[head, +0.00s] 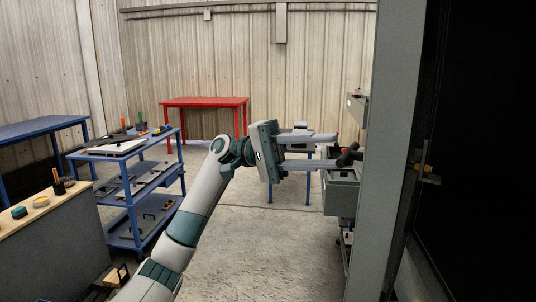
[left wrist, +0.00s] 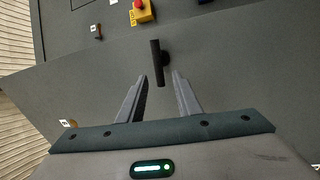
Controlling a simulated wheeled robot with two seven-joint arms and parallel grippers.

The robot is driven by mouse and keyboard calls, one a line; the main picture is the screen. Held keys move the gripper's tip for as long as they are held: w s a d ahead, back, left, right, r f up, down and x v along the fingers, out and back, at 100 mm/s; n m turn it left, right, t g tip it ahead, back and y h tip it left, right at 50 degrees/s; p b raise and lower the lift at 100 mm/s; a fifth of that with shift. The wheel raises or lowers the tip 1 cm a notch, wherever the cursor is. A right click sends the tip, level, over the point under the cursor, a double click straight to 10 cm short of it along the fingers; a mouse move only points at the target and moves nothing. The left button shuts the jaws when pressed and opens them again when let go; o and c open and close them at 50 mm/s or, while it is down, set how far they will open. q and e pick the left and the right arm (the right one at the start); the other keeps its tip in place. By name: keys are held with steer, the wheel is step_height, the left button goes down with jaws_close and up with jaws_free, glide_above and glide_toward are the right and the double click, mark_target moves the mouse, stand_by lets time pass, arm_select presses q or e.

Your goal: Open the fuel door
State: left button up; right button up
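A black bar handle (left wrist: 156,62) stands out from a grey panel (left wrist: 220,55) in the left wrist view; I take this panel to be the fuel door, though its edges are hard to make out. The handle also shows in the head view (head: 348,155), at the grey enclosure on the right. My left gripper (head: 336,150) points at the handle with its two fingers apart. In the left wrist view, the handle's lower end appears between the open fingertips (left wrist: 160,77); contact cannot be told. My right gripper is in neither view.
A yellow box with a red button (left wrist: 141,12) sits on the panel above the handle. A tall grey post (head: 385,150) stands right of the gripper. A blue shelf cart (head: 130,190), a red table (head: 205,102) and a wooden-topped counter (head: 50,210) stand left. The middle floor is clear.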

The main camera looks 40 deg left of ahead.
arm_select(q)
steer(key=b+v, duration=0.3)
steer(key=v, duration=1.2)
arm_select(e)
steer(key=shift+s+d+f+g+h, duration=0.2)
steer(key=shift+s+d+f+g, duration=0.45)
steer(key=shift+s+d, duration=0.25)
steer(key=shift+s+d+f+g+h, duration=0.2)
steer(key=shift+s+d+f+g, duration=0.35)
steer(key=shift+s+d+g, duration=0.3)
arm_select(q)
steer(key=shift+w, duration=0.15)
steer(key=shift+c, duration=0.5)
